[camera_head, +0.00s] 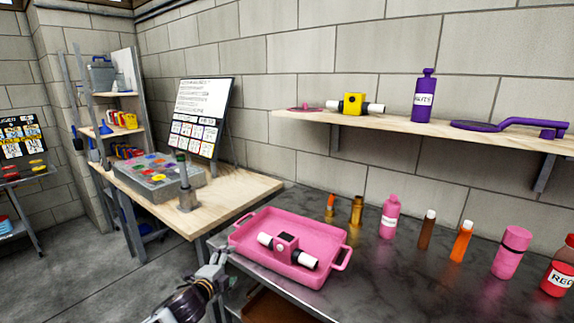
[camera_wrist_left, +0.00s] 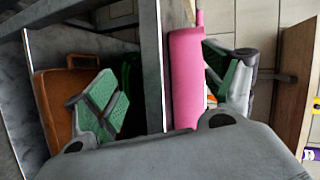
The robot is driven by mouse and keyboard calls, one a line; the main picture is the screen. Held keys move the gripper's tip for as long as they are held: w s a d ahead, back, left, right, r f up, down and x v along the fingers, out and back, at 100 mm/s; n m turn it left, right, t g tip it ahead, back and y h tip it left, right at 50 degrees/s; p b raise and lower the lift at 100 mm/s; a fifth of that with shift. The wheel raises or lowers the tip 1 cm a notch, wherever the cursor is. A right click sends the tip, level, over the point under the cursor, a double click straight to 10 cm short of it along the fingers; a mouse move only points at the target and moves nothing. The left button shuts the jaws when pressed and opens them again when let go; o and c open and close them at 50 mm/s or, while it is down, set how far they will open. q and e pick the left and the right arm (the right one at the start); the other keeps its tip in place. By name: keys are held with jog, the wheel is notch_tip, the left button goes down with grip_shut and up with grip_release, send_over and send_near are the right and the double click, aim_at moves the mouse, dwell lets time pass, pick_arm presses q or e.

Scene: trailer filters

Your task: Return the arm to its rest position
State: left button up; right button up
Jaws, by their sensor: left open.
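My left gripper (camera_head: 214,270) is at the bottom of the head view, at the near left corner of the table, beside the pink tray. In the left wrist view its two green-padded fingers (camera_wrist_left: 165,88) are spread wide, with nothing held between them. The dark left arm comes in from the bottom edge. The tray's pink side (camera_wrist_left: 185,80) also shows in the left wrist view, between the fingers. My right gripper is not in view.
Several bottles, including a pink one (camera_head: 390,217), line the back of the dark table (camera_head: 360,290). A shelf (camera_head: 400,131) above holds a yellow filter (camera_head: 353,104) and a purple bottle (camera_head: 424,95). A wooden bench (camera_head: 240,190) stands left. An orange-brown tray (camera_wrist_left: 62,115) is below.

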pick_arm(q)
jog(key=s+a+f+n+g+y, duration=0.1)
jog(key=a+f+n+g+y, duration=0.1)
jog(key=a+f+n, duration=0.4)
jog(key=a+f+n+g+y, duration=0.2)
jog(key=a+f+n, duration=0.1)
jog(key=f+n, duration=0.4)
jog(key=s+f+g, duration=0.2)
jog(key=s+f, duration=0.4)
jog(key=f, duration=0.5)
jog(key=s+d+f+n+g, duration=0.1)
jog(key=s+d+f+g, duration=0.1)
jog(key=s+f, duration=0.5)
jog(key=s+d+f+n+g+h+p, duration=0.1)
jog(key=s+f, duration=0.6)
jog(key=s, duration=0.7)
jog(key=s+d+f+n+g, duration=0.1)
jog(key=s+d+f+g, duration=0.2)
jog(key=s+f, duration=0.4)
jog(key=s+d, duration=0.1)
jog(key=s, duration=0.3)
jog(key=shift+s+n, duration=0.35)
jog(key=shift+n, duration=0.05)
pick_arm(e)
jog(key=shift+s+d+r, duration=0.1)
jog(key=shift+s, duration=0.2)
